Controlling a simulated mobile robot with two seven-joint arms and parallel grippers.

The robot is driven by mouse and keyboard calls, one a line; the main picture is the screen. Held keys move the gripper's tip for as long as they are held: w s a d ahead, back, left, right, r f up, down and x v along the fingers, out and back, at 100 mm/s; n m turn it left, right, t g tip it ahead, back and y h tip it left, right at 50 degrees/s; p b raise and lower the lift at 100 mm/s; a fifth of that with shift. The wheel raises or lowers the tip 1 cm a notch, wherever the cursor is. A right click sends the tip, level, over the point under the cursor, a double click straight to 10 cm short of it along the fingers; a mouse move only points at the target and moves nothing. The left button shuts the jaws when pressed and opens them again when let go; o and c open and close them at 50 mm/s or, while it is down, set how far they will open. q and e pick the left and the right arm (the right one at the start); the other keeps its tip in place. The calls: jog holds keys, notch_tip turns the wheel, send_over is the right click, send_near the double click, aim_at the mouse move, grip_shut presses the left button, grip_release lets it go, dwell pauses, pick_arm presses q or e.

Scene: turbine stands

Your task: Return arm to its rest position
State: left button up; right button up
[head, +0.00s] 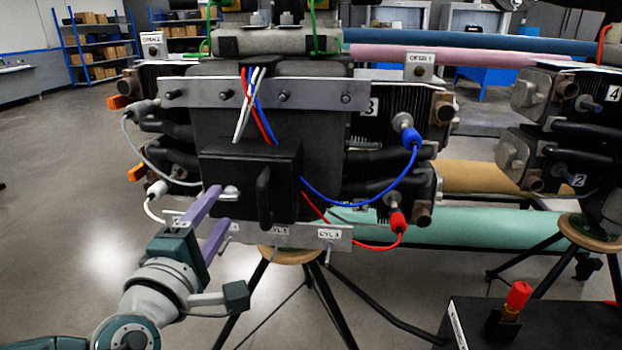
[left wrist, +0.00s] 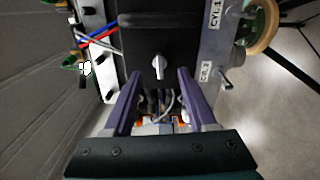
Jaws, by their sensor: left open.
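My left gripper (head: 222,207) comes in from the lower left with its two purple fingers spread apart. They reach toward the lower left of a black box (head: 268,160) on the turbine stand. A small silver knob (head: 231,191) sits on the box beside the upper fingertip. In the left wrist view, the fingertips (left wrist: 160,75) stand on either side of the silver knob (left wrist: 158,66). A gap shows between each finger and the knob, and nothing is held. My right gripper is in neither view.
Blue-capped (head: 410,138) and red-capped (head: 397,220) cables loop right of the black box; white-capped cables (head: 157,188) hang left, close to my arm. Tripod legs (head: 335,305) stand below. A black block with a red-capped plug (head: 518,295) is lower right. Floor at left is clear.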

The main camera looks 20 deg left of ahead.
pick_arm(q)
jog(key=shift+s+d, duration=0.2)
jog(key=shift+s, duration=0.45)
